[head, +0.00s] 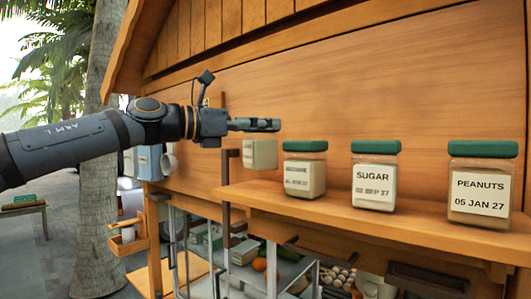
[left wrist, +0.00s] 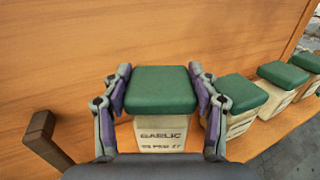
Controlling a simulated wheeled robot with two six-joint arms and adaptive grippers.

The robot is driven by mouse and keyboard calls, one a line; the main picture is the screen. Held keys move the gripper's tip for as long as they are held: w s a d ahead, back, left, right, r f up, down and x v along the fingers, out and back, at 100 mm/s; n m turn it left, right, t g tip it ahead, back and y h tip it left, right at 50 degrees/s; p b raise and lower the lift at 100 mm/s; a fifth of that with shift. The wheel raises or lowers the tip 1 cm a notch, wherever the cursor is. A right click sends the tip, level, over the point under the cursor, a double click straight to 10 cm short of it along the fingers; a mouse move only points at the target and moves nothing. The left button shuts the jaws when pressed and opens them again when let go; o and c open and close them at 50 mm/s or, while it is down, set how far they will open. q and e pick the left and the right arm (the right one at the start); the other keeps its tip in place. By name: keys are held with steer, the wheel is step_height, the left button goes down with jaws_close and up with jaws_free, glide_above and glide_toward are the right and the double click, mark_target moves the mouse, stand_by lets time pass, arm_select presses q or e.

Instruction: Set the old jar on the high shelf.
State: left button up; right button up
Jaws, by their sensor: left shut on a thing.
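My left gripper (head: 258,125) is shut on a square jar (head: 260,154) with cream contents. In the left wrist view the fingers (left wrist: 160,95) clasp both sides of this jar (left wrist: 160,130), which has a green lid and a label reading GARLIC; its date is blurred. The jar is upright near the left end of a wooden shelf (head: 400,225); I cannot tell if it touches the shelf. To its right stand a jar with an unclear label (head: 304,172), the SUGAR jar (head: 375,178), dated 02 SEP 27, and the PEANUTS jar (head: 481,188), dated 05 JAN 27. My right gripper is out of view.
A dark bracket (head: 226,165) rises at the shelf's left end; it also shows in the left wrist view (left wrist: 45,140). A wooden wall (head: 430,70) stands behind the jars. Lower racks hold produce, including an orange (head: 259,265). A small wooden box (head: 128,240) hangs at left.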

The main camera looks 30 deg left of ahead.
mark_target(246, 143)
arm_select(q)
steer(key=shift+w+f, duration=0.1)
steer(key=shift+w, duration=0.05)
steer(key=f, duration=0.1)
steer(key=f+b, duration=0.1)
steer(key=s+b, duration=0.1)
steer(key=shift+a+f, duration=0.35)
steer(key=shift+f, duration=0.05)
steer(key=shift+a+f, duration=0.25)
steer(key=shift+f, duration=0.05)
steer(key=shift+w+d, duration=0.1)
steer(key=shift+d, duration=0.05)
steer(key=shift+d+f, duration=0.15)
steer(key=o, duration=1.1)
steer(key=shift+o, duration=1.4)
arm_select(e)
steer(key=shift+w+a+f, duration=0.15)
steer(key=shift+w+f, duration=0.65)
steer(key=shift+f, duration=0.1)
